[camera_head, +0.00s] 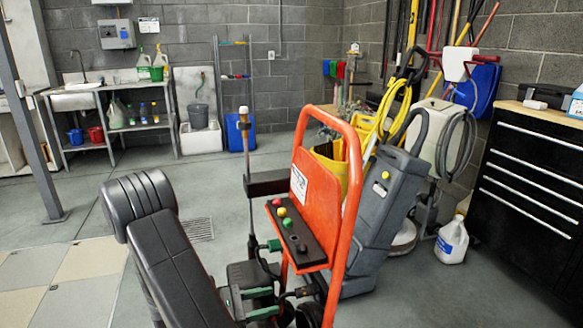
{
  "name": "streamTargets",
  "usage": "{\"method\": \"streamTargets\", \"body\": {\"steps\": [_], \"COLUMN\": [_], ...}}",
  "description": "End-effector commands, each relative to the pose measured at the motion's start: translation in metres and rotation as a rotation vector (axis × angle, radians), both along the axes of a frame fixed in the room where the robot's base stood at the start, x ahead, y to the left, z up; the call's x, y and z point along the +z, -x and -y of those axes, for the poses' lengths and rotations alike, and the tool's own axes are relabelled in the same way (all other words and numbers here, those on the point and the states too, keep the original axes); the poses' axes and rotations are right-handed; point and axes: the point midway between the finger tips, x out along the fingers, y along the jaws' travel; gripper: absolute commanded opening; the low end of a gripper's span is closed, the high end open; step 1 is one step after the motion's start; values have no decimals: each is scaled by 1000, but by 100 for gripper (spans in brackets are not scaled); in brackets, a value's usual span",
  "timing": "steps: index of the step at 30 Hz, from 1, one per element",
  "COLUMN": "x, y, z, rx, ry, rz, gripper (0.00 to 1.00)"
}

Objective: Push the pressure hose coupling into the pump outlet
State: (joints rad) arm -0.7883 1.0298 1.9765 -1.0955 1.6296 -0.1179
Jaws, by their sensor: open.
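My gripper (266,302) is at the bottom centre, at the end of my black arm. Its two green-faced fingers are apart, one above the other, and point right towards the lower part of an orange-framed pressure washer (354,190). Dark fittings (302,292) sit just right of the fingertips, low on the washer. I cannot tell which of them is the hose coupling or the pump outlet. I see nothing clearly held between the fingers. A small green fitting (274,245) shows above the gripper. The frame and my arm hide much of the pump area.
An upright spray wand (245,140) stands left of the washer frame. A grey floor machine (385,205) and yellow bucket (330,172) stand close behind. A white jug (452,240) and black tool chest (530,180) are at right. The floor at left is clear.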

Motion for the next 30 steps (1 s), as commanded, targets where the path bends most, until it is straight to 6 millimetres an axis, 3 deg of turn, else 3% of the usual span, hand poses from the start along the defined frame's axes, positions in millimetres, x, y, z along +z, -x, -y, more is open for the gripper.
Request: {"method": "streamTargets", "body": {"steps": [14,30], "x": [-1,-1], "y": [-2,-22], "z": [3,68], "rx": [3,1], "ry": [5,5], "rz": [-2,-3], "gripper": [47,47]}}
